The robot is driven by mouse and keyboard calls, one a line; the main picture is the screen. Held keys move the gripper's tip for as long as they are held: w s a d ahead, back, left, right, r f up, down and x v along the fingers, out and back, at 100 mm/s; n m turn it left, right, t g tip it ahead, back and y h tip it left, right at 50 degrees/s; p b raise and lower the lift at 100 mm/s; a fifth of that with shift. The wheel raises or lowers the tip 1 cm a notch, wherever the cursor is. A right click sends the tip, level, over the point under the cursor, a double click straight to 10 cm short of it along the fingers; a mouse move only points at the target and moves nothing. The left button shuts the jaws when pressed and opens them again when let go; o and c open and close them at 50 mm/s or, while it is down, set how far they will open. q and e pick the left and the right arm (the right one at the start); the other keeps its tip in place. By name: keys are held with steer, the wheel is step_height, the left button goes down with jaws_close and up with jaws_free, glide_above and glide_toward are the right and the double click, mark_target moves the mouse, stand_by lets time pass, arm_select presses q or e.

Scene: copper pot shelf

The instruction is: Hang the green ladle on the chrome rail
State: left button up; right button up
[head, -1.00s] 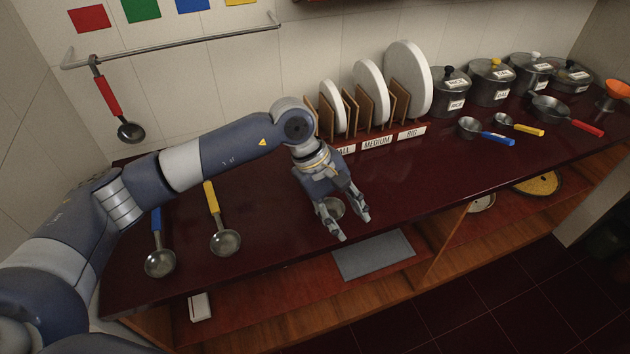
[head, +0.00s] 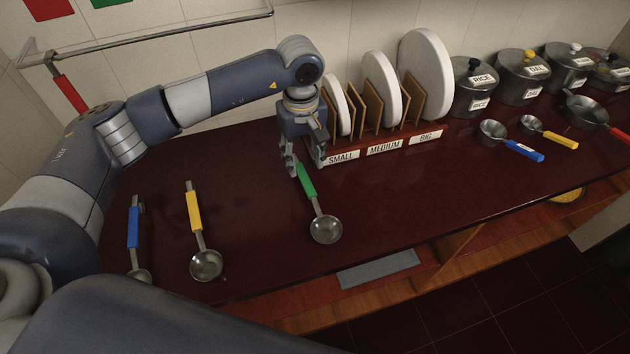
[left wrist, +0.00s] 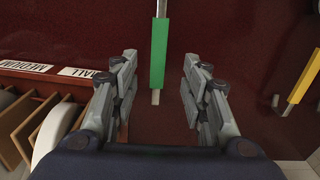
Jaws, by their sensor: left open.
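The green ladle (head: 307,185) lies on the dark red counter, its green handle pointing to the back and its metal bowl toward the front edge. My left gripper (head: 306,168) is above the handle end, fingers pointing down. In the left wrist view the green ladle's handle (left wrist: 159,55) lies between the two open fingers (left wrist: 158,88), apart from both. The chrome rail (head: 160,36) is fixed on the tiled wall at the upper left. A red-handled ladle (head: 71,93) hangs at its left end, partly hidden by my arm. My right gripper is not in view.
A yellow-handled ladle (head: 195,212) and a blue-handled ladle (head: 134,228) lie left of the green one. A plate rack (head: 385,147) with white plates stands just right of my gripper. Pots (head: 475,85) and small pans stand farther right. The counter's front middle is bare.

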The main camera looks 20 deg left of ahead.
mark_target(308, 185)
arm_select(q)
steer(key=f, duration=0.1)
steer(key=s+f+p, duration=0.1)
steer(key=f, duration=0.1)
steer(key=shift+s+f, duration=0.15)
steer(key=shift+d+f, duration=0.1)
steer(key=shift+f, duration=0.15)
steer(key=shift+d+f, duration=0.1)
steer(key=shift+f, duration=0.2)
steer(key=f+p, duration=0.1)
steer(key=f, duration=0.1)
steer(key=d+f+p, duration=0.1)
steer(key=f+p, duration=0.1)
steer(key=shift+f, duration=0.35)
steer(key=shift+a+f, duration=0.1)
jaws_close()
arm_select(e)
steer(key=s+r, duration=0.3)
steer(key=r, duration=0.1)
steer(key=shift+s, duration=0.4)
